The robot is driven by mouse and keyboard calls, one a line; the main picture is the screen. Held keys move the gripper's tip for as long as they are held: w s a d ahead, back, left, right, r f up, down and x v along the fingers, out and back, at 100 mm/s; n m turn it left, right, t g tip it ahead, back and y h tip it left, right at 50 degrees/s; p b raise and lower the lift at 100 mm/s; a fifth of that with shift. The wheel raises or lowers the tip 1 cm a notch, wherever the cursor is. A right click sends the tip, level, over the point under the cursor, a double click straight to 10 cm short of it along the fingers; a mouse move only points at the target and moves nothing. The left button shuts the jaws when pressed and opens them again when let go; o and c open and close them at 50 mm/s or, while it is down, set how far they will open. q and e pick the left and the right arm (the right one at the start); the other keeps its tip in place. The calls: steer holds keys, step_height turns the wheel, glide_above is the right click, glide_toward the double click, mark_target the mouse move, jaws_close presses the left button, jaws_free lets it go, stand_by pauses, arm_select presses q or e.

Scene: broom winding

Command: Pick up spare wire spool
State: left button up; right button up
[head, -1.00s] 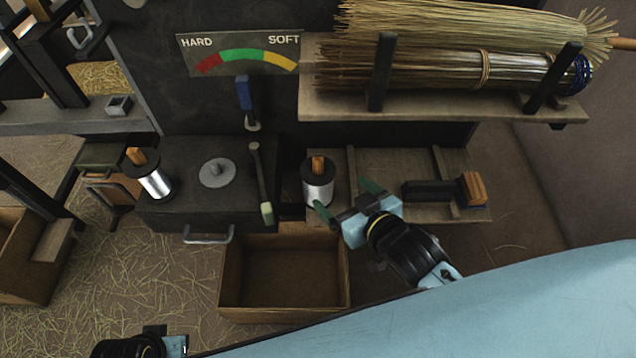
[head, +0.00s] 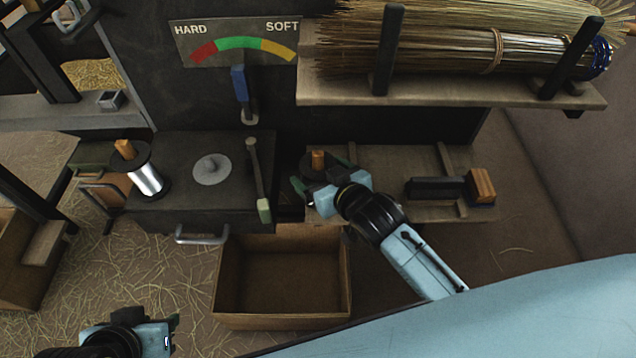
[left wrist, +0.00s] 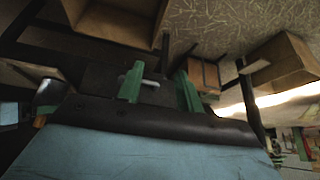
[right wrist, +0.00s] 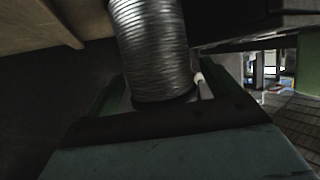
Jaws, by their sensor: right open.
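The spare wire spool (head: 318,160), with a dark flange and an orange-brown top, stands at the left end of the wooden shelf. My right gripper (head: 312,185) is in front of it and hides most of its wire. In the right wrist view the silver wound wire of the spool (right wrist: 152,45) stands between the open green fingers; contact cannot be told. A second silver spool (head: 146,175) stands at the left of the dark bench. My left gripper (head: 172,328) is low at the bottom left, with its green fingers (left wrist: 160,85) apart and nothing between them.
A dark bench (head: 205,205) with a grey disc and a green-tipped lever (head: 258,180) is left of the spare spool. An open wooden box (head: 282,318) lies below. A brush (head: 450,188) lies right. A broom rack (head: 450,92) overhangs behind.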

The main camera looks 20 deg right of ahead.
steer(key=shift+w+a+f, duration=0.2)
steer(key=shift+w+f, duration=0.05)
steer(key=shift+w, duration=0.4)
steer(key=c, duration=1.3)
arm_select(q)
steer(key=w+t, duration=0.1)
steer(key=w+d+r+t, duration=0.1)
steer(key=w, duration=0.1)
steer(key=shift+d+r+h, duration=0.1)
steer(key=shift+r+h, duration=0.1)
steer(key=shift+h, duration=0.2)
arm_select(e)
steer(key=shift+r, duration=0.1)
steer(key=shift+c, duration=1)
